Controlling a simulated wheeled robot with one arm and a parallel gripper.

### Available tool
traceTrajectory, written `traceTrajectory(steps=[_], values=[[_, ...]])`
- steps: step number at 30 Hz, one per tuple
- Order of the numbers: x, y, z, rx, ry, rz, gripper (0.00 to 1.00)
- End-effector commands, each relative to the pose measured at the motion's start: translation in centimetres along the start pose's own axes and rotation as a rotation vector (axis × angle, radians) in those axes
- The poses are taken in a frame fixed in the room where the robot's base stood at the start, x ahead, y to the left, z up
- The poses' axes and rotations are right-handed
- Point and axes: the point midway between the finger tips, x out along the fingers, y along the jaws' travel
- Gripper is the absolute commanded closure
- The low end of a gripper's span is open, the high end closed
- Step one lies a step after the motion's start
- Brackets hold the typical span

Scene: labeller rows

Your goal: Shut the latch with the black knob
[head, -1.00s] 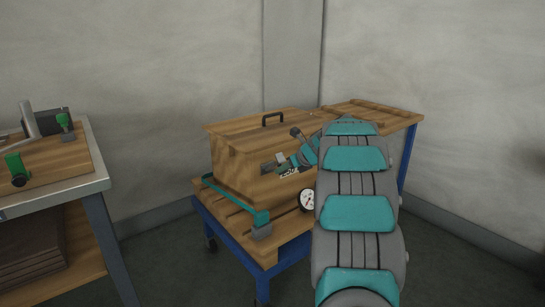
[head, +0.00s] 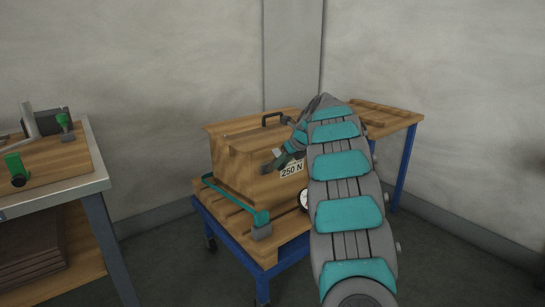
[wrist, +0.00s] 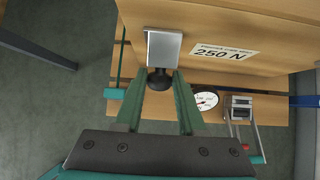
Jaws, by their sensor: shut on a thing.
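The black knob (wrist: 159,80) is between the fingertips of my gripper (wrist: 160,84) in the wrist view, and the fingers are shut on it. The knob sits at the end of a bright metal latch plate (wrist: 163,47) on the front of the wooden box (wrist: 220,25). In the head view my gripper (head: 276,160) is at the front face of the box (head: 235,165), left of the 250 N label (head: 291,169). My arm and gripper hide part of the latch there. I cannot tell how the latch's far end sits.
A round gauge (wrist: 205,100) and a metal clamp with a red-tipped handle (wrist: 240,106) lie right of the knob. The box stands on a blue-framed cart (head: 240,248), with a teal bar (head: 236,198) around its lower left. A workbench (head: 85,182) stands left, past open floor.

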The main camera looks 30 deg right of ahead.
Motion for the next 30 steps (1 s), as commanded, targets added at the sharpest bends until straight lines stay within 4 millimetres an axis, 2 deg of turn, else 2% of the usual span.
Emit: traceTrajectory(steps=[13,21,30], values=[[-0.1,-0.2,0.1,0.004,0.027,-0.006,1.00],[-0.1,0.1,1.1,-0.007,0.084,0.004,1.00],[-0.3,-0.1,1.2,0.003,0.130,-0.006,1.00]])
